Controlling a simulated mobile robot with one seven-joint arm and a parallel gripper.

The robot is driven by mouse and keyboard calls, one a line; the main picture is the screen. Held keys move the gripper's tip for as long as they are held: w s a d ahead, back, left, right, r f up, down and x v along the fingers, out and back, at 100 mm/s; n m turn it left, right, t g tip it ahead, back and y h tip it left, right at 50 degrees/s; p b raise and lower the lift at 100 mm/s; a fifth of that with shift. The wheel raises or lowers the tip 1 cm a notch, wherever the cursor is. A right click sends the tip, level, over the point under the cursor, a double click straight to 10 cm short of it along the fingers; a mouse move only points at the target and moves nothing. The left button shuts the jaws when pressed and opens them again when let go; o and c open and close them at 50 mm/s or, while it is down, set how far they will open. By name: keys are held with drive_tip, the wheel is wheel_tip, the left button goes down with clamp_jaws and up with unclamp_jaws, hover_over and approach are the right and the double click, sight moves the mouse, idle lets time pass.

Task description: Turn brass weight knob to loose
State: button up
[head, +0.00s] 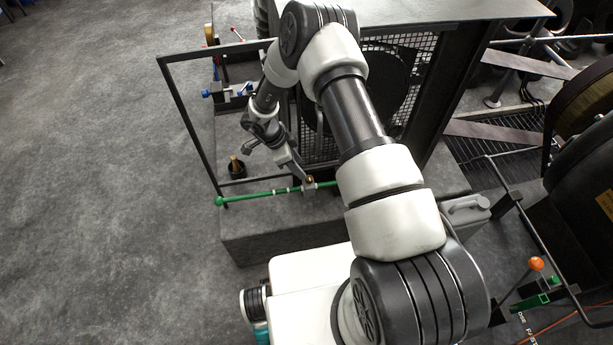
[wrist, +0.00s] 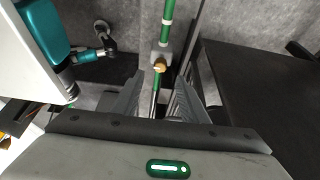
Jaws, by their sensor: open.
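The brass weight knob (wrist: 159,65) sits on a small grey weight block (wrist: 165,53) on a green-banded rod (wrist: 167,32). In the head view the knob (head: 309,180) is a small spot beside the end of my gripper (head: 301,172), and the green rod (head: 252,197) runs left from there. In the wrist view my gripper (wrist: 158,97) is open, with one finger on each side of the rod line. The knob appears just beyond the fingertips and between them. I cannot tell whether a finger touches it. The knob's loose or tight setting is not readable.
A black frame (head: 188,128) stands around the rod's left side. A mesh guard (head: 322,142) is behind my wrist. A small black pot with a brass-coloured top (head: 237,170) stands nearby. An orange-knobbed lever (head: 536,264) is at right. The floor at left is clear.

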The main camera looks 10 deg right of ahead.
sight(309, 178)
drive_tip(key=b+x, duration=0.1)
drive_tip(key=x, duration=0.6)
drive_tip(key=shift+d+f, duration=0.15)
drive_tip(key=shift+f, duration=0.05)
clamp_jaws()
